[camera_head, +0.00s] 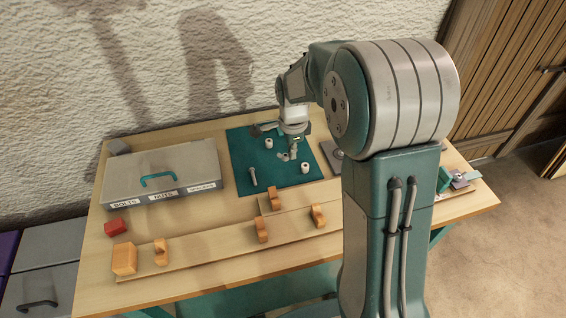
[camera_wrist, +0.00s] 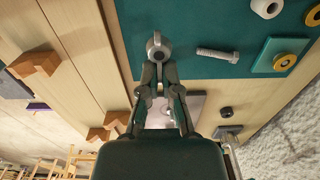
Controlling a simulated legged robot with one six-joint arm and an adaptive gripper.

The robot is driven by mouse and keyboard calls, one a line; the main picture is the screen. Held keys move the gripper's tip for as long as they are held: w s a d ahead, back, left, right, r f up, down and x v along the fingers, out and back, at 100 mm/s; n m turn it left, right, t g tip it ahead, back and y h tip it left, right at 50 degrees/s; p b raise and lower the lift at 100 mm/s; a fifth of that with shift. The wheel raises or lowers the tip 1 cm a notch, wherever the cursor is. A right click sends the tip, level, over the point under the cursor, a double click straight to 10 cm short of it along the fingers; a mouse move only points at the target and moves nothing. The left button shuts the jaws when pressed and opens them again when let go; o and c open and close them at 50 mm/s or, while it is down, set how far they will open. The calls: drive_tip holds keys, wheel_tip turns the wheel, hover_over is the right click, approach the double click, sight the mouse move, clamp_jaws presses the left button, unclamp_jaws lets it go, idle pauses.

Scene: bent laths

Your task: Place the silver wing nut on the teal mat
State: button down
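The teal mat (camera_head: 240,160) lies on the wooden table, and its surface fills the top of the wrist view (camera_wrist: 205,25). My gripper (camera_head: 291,153) hangs over the mat, pointing down. In the wrist view its two fingers (camera_wrist: 158,72) close together on a small silver piece with a round hole, which looks like the wing nut (camera_wrist: 157,46). The wing nut also shows small at the fingertips in the head view (camera_head: 283,157). It is over the mat; I cannot tell whether it touches it.
A silver bolt (camera_head: 253,177) and white spacers (camera_head: 305,168) (camera_head: 269,144) stand or lie on the mat. A grey case (camera_head: 190,160) stands left. Wooden laths with orange blocks (camera_head: 262,229) run along the front. A red block (camera_head: 115,227) sits at front left. My arm hides the right side.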

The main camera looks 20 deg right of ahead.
sight(283, 169)
drive_tip(key=shift+w+a+f, duration=0.25)
drive_tip(key=shift+a+f, duration=0.15)
drive_tip(key=shift+f, duration=0.15)
drive_tip(key=shift+w+a+f, duration=0.25)
drive_tip(key=shift+a+f, duration=0.15)
drive_tip(key=shift+f, duration=0.15)
drive_tip(key=shift+w+a+f, duration=0.15)
drive_tip(key=shift+f, duration=1.65)
drive_tip(key=shift+f, duration=0.1)
drive_tip(key=c, duration=0.8)
unclamp_jaws()
wheel_tip(283, 169, up, 12)
drive_tip(key=s+r+n+t, duration=0.3)
drive_tip(key=s+r+n, duration=0.55)
drive_tip(key=s, duration=0.25)
drive_tip(key=s+r+n+t, duration=0.1)
drive_tip(key=s+n+t, duration=0.1)
drive_tip(key=s+n, duration=0.7)
drive_tip(key=s, duration=0.5)
drive_tip(key=shift+r+t, duration=0.2)
drive_tip(key=shift+t, duration=0.1)
